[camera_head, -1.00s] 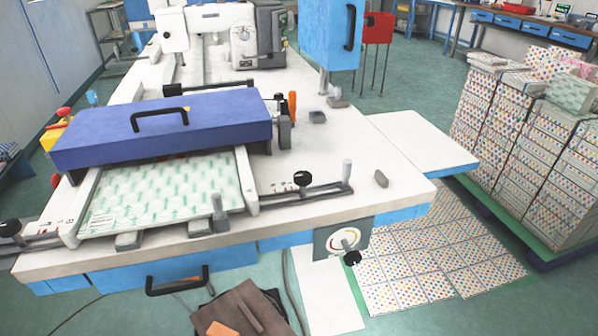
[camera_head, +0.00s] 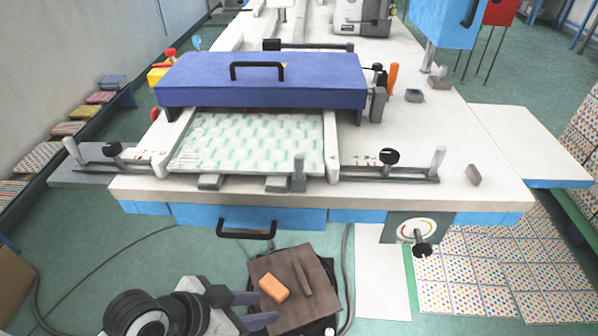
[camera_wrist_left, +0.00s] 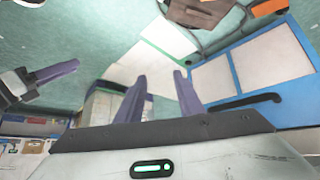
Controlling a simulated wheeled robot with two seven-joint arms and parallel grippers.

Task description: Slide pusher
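Dark slide bars with a black knob (camera_head: 391,157) and grey pegs (camera_head: 438,157) run along the front; I cannot tell which part is the pusher. My left gripper (camera_head: 258,309) is low in front of the table, apart from it and empty; its purple fingers stand apart in the left wrist view (camera_wrist_left: 160,92). One purple finger, apparently of my right gripper (camera_wrist_left: 62,74), shows there too.
A black drawer handle (camera_head: 246,230) juts from the table front. A dial with a crank (camera_head: 418,232) is at right. Patterned tiles (camera_head: 480,275) lie on the floor.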

